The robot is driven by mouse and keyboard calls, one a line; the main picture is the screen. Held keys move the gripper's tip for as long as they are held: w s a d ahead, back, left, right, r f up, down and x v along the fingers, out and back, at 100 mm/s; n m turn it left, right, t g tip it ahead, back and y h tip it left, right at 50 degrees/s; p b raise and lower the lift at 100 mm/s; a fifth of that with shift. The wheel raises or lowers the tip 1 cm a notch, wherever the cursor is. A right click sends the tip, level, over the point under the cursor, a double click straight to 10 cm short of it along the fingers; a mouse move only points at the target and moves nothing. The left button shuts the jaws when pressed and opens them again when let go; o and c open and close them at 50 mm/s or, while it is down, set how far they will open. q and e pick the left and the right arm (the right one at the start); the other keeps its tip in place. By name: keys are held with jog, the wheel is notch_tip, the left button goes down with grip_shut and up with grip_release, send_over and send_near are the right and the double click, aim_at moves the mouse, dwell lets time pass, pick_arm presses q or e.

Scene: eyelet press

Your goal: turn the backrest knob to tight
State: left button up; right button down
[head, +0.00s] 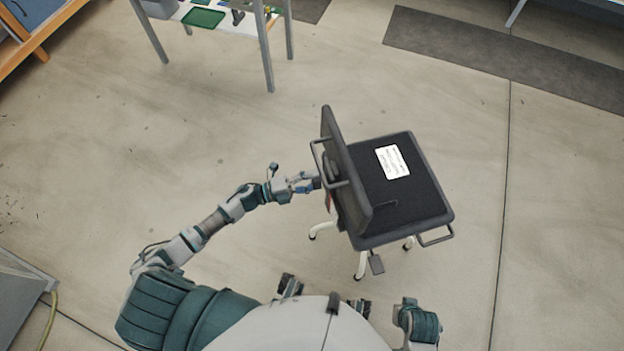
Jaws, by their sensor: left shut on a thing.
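A dark chair stands right of the middle in the head view, its backrest (346,172) turned edge-on toward me. Its seat (416,213) lies flat to the right of the backrest. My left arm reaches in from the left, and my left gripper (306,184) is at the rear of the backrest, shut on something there. The thing in its fingers is too small to make out, and I cannot see the backrest knob clearly. My right gripper is not in view; only part of my right arm shows at the bottom.
A white label sheet (392,162) lies on the seat. Metal loops stick out from the chair's sides, and pale legs (361,265) stand below. A table with a green tray (203,18) is at the top left. A dark mat (505,57) lies at the upper right. The floor around is clear.

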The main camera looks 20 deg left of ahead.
pick_arm(q)
jog(key=o, duration=1.2)
jog(key=shift+d, duration=0.1)
jog(key=v, duration=1.2)
jog(key=shift+w+d, duration=0.1)
